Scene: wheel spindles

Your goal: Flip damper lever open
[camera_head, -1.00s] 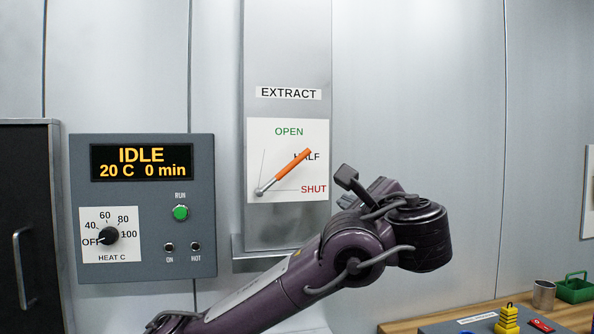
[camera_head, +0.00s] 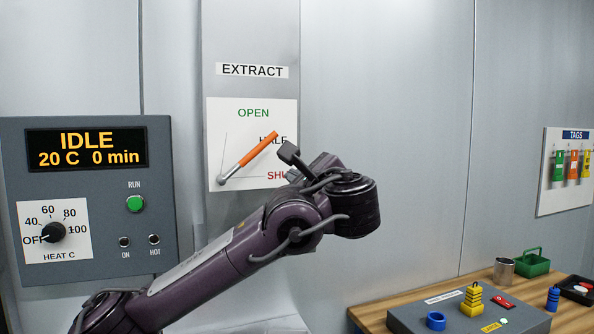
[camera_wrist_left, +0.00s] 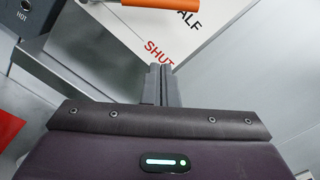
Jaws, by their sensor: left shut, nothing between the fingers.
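The damper lever (camera_head: 258,152) has an orange grip and a grey pivot at the lower left of its white dial plate (camera_head: 235,118). It points up and right, near the HALF mark, between OPEN and SHUT. My left gripper (camera_head: 287,152) is just right of and below the lever's tip, in front of the plate near SHUT. In the left wrist view its fingers (camera_wrist_left: 160,84) are together and empty, and the orange grip (camera_wrist_left: 150,3) shows at the top edge, apart from them. My right gripper is not in view.
A control box (camera_head: 100,200) with a HEAT C knob, lamps and an IDLE display is left of the duct. At lower right a wooden bench (camera_head: 375,290) holds a grey board (camera_head: 410,318), a metal cup (camera_head: 503,270) and a green basket (camera_head: 533,263). The right wall is clear up to a tag board (camera_head: 545,205).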

